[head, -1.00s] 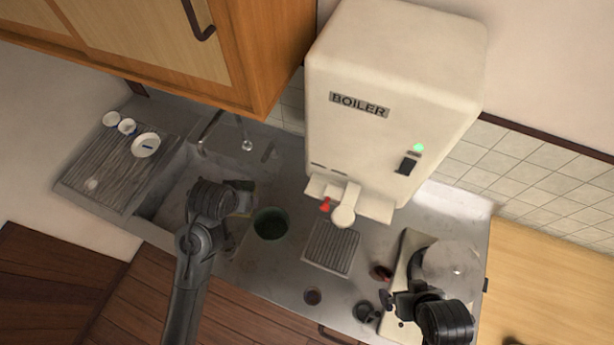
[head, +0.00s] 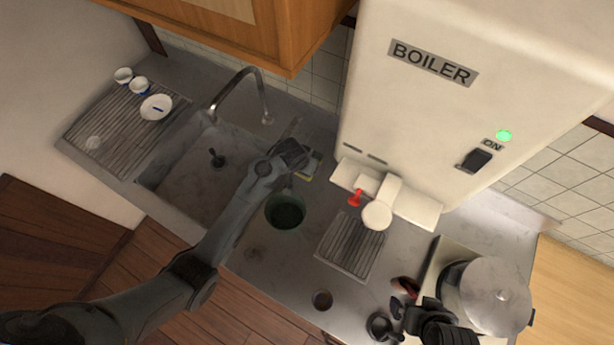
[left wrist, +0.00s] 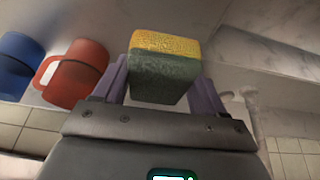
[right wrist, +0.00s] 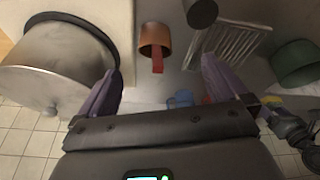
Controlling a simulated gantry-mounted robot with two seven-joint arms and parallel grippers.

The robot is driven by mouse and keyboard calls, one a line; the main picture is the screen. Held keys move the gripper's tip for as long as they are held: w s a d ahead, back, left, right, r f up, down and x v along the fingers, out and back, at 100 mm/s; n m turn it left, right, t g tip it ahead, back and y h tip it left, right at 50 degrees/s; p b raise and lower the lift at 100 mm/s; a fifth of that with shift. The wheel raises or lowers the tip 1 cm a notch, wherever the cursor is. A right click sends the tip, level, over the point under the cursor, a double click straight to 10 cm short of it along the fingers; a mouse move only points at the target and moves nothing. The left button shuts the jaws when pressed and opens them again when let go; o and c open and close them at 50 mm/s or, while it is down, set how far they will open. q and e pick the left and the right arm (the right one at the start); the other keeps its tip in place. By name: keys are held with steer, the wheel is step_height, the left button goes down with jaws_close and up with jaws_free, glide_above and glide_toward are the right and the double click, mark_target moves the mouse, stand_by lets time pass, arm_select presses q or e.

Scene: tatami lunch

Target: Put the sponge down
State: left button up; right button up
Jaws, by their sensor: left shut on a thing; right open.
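The sponge (left wrist: 165,80), yellow on one layer and dark green on the other, is between the two fingers of my left gripper (left wrist: 163,88), which is shut on it. In the head view, my left gripper (head: 303,164) is over the counter behind the green bin (head: 285,212), right of the sink, and mostly hides the sponge (head: 314,168). I cannot tell whether the sponge touches the counter. My right gripper (right wrist: 160,85) is open and empty, near the pot (head: 490,295) at the right.
The sink basin (head: 195,175) is left of my left gripper, with the faucet (head: 240,90) behind. The boiler (head: 440,120) stands close on the right. A red mug (left wrist: 75,73) and a blue mug (left wrist: 18,65) are near the sponge. A drip grate (head: 350,246) lies in front of the boiler.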

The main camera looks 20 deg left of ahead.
arm_select(q)
step_height(320, 180, down, 4)
steer(key=shift+f, duration=1.75)
steer(key=shift+f+b, duration=0.15)
steer(key=shift+b, duration=0.15)
steer(key=o, duration=0.9)
steer(key=shift+o, duration=0.2)
